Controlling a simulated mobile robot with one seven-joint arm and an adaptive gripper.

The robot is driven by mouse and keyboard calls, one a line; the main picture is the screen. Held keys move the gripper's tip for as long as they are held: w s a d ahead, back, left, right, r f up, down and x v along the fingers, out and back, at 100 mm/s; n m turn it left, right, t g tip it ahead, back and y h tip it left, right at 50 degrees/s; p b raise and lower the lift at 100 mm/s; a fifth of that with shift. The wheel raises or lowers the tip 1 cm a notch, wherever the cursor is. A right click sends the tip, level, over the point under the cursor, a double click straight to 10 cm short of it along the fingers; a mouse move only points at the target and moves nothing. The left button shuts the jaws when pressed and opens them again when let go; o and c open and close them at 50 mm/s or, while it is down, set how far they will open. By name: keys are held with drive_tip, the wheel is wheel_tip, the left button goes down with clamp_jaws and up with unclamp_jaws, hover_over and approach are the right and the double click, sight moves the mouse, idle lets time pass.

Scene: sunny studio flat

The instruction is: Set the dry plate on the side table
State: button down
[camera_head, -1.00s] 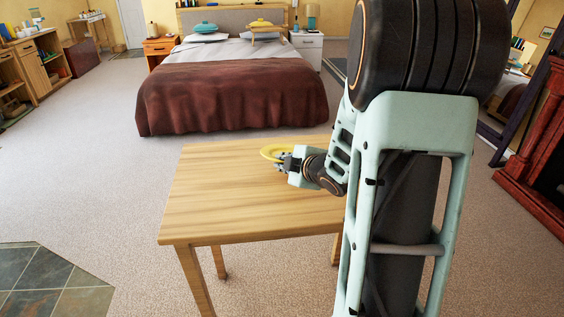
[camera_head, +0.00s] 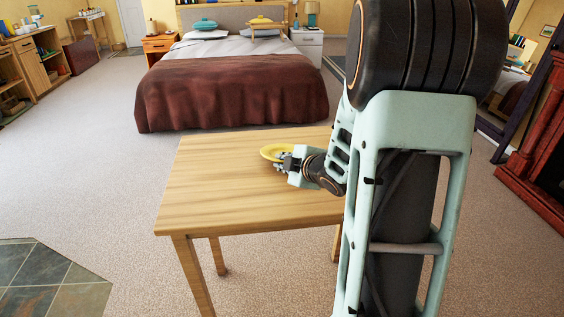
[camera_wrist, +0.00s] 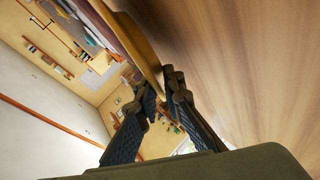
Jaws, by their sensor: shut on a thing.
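A yellow plate (camera_head: 271,153) is at the far part of the light wooden side table (camera_head: 215,205), close to its top. My gripper (camera_head: 284,161) comes in from the right and is shut on the plate's near right rim. In the wrist view the plate (camera_wrist: 140,47) shows as a thin yellow edge between the fingers of my gripper (camera_wrist: 160,92), with the wood top (camera_wrist: 250,70) close beside it. I cannot tell whether the plate touches the table. Part of the table's right side is hidden behind my arm.
The table top is otherwise bare. A bed with a dark red cover (camera_head: 235,92) stands just behind the table. A red fireplace surround (camera_head: 535,170) stands at the right. Carpet lies open to the left, with dark floor tiles (camera_head: 45,280) at the lower left.

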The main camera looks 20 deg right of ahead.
sight(294, 193)
drive_tip(key=shift+f+b, duration=0.3)
drive_tip(key=shift+b, duration=0.05)
drive_tip(key=shift+s+a+f+t+b, duration=0.15)
drive_tip(key=shift+f+t+b, duration=0.25)
drive_tip(key=shift+b, duration=2)
drive_tip(key=c, duration=2)
unclamp_jaws()
drive_tip(key=shift+f+b, duration=0.7)
drive_tip(key=shift+f, duration=0.05)
drive_tip(key=shift+s+p, duration=0.3)
drive_tip(key=shift+s, duration=3.45)
